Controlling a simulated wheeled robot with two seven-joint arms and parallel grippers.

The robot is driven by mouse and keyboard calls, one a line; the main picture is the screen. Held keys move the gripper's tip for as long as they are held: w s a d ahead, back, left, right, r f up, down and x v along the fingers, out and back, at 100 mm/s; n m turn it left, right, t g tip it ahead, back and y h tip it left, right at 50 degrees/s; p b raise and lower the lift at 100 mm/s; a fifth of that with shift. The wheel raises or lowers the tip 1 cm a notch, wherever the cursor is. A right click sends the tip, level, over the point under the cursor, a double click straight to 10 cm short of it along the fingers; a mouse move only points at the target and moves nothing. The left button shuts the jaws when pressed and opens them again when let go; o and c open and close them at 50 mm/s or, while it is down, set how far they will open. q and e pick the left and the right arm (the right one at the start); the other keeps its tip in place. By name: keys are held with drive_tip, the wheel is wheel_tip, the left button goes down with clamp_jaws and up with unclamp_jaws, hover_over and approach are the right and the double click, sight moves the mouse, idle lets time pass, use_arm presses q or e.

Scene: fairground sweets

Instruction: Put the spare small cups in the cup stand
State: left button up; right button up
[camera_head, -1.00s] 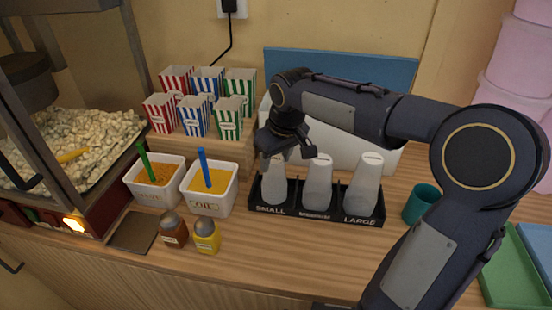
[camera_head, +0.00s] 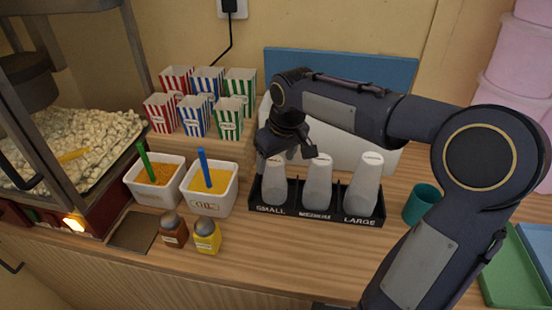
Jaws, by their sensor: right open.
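The black cup stand (camera_head: 290,211) sits on the wooden counter, with a SMALL label at its left and a LARGE label at its right. White cups stand upside down in it: one in the small slot (camera_head: 273,186), one in the middle slot (camera_head: 318,186) and one in the large slot (camera_head: 361,186). My right gripper (camera_head: 285,154) is open, pointing down just above and behind the top of the cup in the small slot. I cannot tell if it touches that cup. No loose small cup is visible. My left gripper is out of view.
A teal cup (camera_head: 421,203) stands right of the stand. Two white tubs (camera_head: 211,205) with coloured handles and two shakers (camera_head: 207,237) stand at left. Striped popcorn boxes (camera_head: 195,114) fill a wooden riser behind. Counter in front of the stand is clear.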

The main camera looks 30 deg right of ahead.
drive_tip(key=v, duration=1.1)
drive_tip(key=shift+s+r+p, duration=0.3)
drive_tip(key=s+a+f+m+t+y, duration=0.1)
drive_tip(key=s+a+f, duration=0.3)
drive_tip(key=s+f, duration=0.3)
drive_tip(key=s+a+f+m+t+y, duration=0.1)
drive_tip(key=s+a+f, duration=0.3)
drive_tip(key=s+f, duration=0.4)
drive_tip(key=s+y, duration=0.1)
drive_tip(key=s, duration=0.3)
drive_tip(key=shift+s+a+f+m+t+y, duration=0.2)
drive_tip(key=shift+f+m+t+y, duration=0.1)
drive_tip(key=shift+m, duration=0.1)
drive_tip(key=shift+d, duration=0.1)
